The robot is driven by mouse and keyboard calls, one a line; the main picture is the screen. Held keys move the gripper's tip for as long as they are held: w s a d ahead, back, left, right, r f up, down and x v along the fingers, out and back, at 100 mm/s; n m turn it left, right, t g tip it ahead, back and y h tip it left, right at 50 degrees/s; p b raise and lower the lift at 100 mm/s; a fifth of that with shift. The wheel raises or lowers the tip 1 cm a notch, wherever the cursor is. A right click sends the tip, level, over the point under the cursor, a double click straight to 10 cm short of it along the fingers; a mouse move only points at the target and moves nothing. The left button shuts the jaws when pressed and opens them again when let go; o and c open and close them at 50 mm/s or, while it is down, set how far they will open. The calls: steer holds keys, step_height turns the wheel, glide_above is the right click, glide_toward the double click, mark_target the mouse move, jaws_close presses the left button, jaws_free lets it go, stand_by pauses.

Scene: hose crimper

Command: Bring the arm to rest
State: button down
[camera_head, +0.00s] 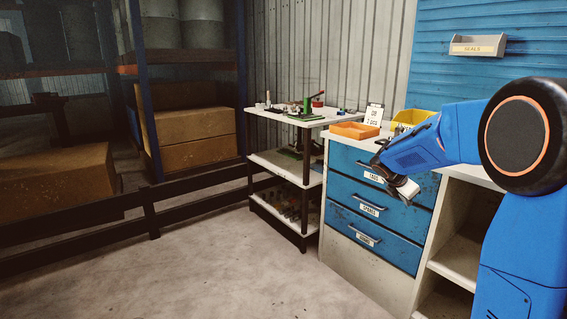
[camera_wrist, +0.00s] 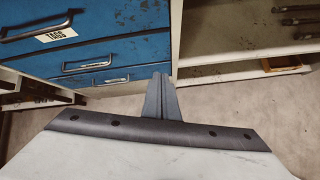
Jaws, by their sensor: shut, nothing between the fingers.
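My arm is the blue one (camera_head: 460,130) at the right of the head view, bent and reaching left. My gripper (camera_head: 408,190) hangs at its end in front of the upper part of the blue drawer cabinet (camera_head: 352,206). In the wrist view my gripper's fingers (camera_wrist: 161,97) are together, with nothing between them. The labelled blue drawers and their handles show beyond the fingers at upper left in that view.
A shelf trolley (camera_head: 285,163) stands left of the cabinet. An orange tray (camera_head: 354,130) and a yellow bin (camera_head: 411,117) sit on the cabinet's top. Open shelves (camera_head: 456,260) are right of the drawers. A dark rail (camera_head: 150,210) runs at left. The floor (camera_head: 230,270) in front is clear.

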steer(key=s+a+r+m+y, duration=0.15)
steer(key=s+m, duration=0.25)
steer(key=s, duration=0.4)
steer(key=s+a+r+m, duration=0.1)
steer(key=s+a+m, duration=0.2)
steer(key=s, duration=0.4)
steer(key=s+a+r+m+y, duration=0.1)
steer(key=s+a+r+m, duration=0.2)
steer(key=s, duration=0.5)
steer(key=s+a+f+m+y, duration=0.1)
steer(key=s+a+f+m, duration=0.1)
steer(key=s, duration=0.5)
steer(key=s+a+f+m+y, duration=0.2)
steer(key=s+a+f+m, duration=0.1)
steer(key=s+m, duration=0.3)
steer(key=s+a+f+m+y, duration=0.1)
steer(key=s+a+m, duration=0.3)
steer(key=s, duration=0.5)
steer(key=shift+s+a+f, duration=0.25)
steer(key=shift+s+f, duration=0.05)
steer(key=shift+f, duration=0.35)
